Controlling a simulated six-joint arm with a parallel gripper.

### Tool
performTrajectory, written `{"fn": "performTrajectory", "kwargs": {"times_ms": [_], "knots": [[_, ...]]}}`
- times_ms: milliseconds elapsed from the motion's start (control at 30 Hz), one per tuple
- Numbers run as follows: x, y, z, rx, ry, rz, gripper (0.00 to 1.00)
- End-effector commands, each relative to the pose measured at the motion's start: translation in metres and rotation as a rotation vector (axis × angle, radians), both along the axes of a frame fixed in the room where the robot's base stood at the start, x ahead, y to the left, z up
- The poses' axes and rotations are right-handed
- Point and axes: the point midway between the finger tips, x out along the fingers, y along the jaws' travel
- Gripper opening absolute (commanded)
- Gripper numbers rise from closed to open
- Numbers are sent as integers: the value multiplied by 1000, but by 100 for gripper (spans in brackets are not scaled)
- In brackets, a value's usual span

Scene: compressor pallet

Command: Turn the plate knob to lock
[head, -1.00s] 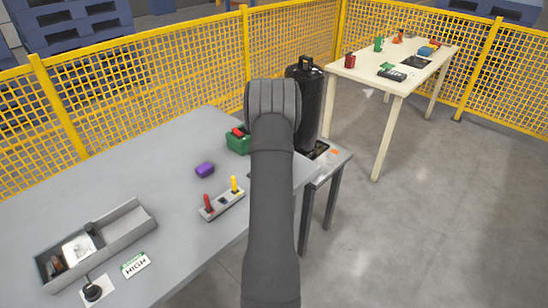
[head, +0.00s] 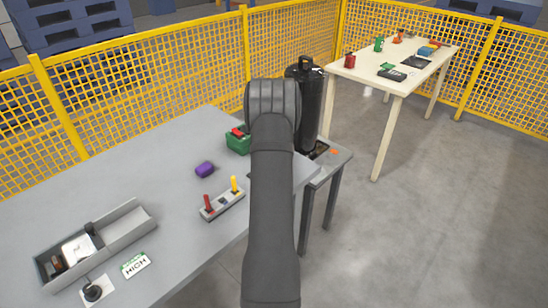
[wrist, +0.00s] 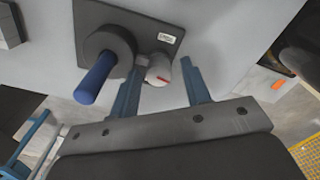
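In the wrist view a dark grey plate (wrist: 150,30) with a small white label lies on a light grey surface. On it sit a dark round hub with a blue handle (wrist: 95,78) and, to its right, a small pale grey knob (wrist: 158,69) with a red mark. My gripper (wrist: 160,66) is open. Its two blue-grey fingers lie on the left and right of the pale knob in the picture; I cannot tell whether they touch it. In the head view my arm hides the plate, the knob and the gripper.
A tall black body (head: 310,110) stands just right of my arm. A yellow fence (head: 180,70) runs behind.

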Motion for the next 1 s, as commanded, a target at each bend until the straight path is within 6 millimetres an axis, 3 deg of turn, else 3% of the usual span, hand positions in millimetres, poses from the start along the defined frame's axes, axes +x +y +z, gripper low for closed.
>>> {"fn": "performTrajectory", "kwargs": {"times_ms": [433,1000], "knots": [[-2,1,-1,1,6,78,47],[-1,1,-1,0,3,609,47]]}}
